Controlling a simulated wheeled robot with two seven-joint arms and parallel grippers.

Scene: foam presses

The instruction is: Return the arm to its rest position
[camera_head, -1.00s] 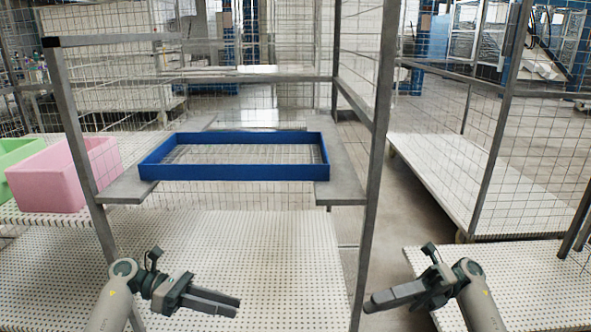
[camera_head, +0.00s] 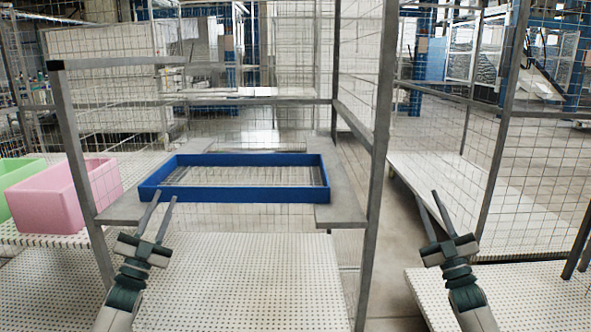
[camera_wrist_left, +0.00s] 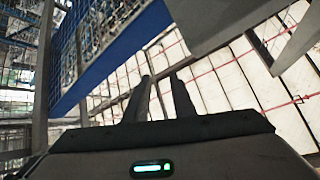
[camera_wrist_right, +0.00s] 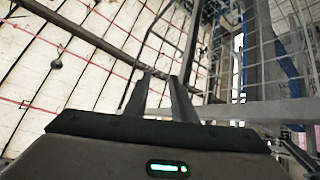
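My left gripper (camera_head: 165,195) points up and away from me, in front of the cage frame and low at the left. Its two fingers are apart and empty, as the left wrist view (camera_wrist_left: 161,78) also shows. My right gripper (camera_head: 426,194) points the same way at the right. Its fingers are apart with nothing between them, also in the right wrist view (camera_wrist_right: 162,75). Both arms stand up from the bottom of the head view, roughly mirrored.
A blue rectangular tray frame (camera_head: 240,195) rests on grey ledges (camera_head: 342,210) in the metal cage. A pink box (camera_head: 50,203) and a green box (camera_head: 10,172) stand at the left. White perforated platforms (camera_head: 240,270) lie low. A grey post (camera_head: 378,170) stands between my grippers.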

